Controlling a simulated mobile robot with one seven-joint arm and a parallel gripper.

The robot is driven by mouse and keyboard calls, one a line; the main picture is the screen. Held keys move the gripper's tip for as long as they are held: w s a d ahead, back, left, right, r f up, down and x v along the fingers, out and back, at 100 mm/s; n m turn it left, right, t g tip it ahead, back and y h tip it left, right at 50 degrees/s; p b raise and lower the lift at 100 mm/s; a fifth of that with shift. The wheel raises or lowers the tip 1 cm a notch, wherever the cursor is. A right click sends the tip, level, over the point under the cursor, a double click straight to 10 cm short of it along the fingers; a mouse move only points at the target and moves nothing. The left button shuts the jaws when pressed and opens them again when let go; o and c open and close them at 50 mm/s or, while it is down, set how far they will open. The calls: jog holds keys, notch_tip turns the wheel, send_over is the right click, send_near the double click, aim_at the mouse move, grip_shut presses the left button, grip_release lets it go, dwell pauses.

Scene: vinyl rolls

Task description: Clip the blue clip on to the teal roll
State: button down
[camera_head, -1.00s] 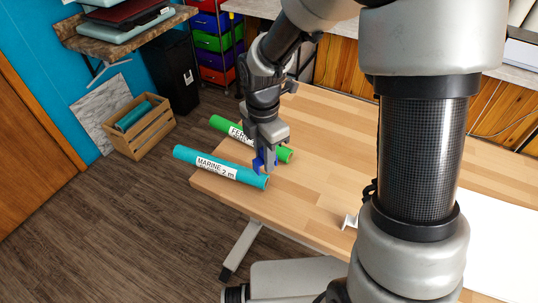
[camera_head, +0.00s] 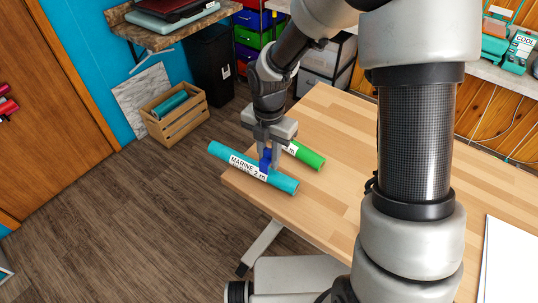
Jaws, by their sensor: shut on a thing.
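The teal roll (camera_head: 222,154) lies at the table's left corner, partly overhanging the edge, with a white label reading "MARINE 2 m". My gripper (camera_head: 267,152) points down over the roll's right half. The green roll (camera_head: 308,157) lies behind, partly hidden by my gripper.
The wooden table (camera_head: 325,205) has free room right of the rolls. A wooden crate (camera_head: 176,123) holding a teal roll stands on the floor at the left, near a black bin (camera_head: 209,72). A white sheet (camera_head: 510,262) lies at the right.

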jog(key=shift+f, duration=0.15)
jog(key=shift+f, duration=0.25)
jog(key=shift+f, duration=0.1)
dwell(0.5)
jog(key=shift+f+b, duration=0.8)
jog(key=shift+f, duration=0.15)
jog(key=shift+r, duration=0.1)
jog(key=c, duration=1.5)
grip_release()
jog(key=shift+f, duration=0.2)
jog(key=shift+o, duration=0.2)
jog(key=shift+s, duration=0.1)
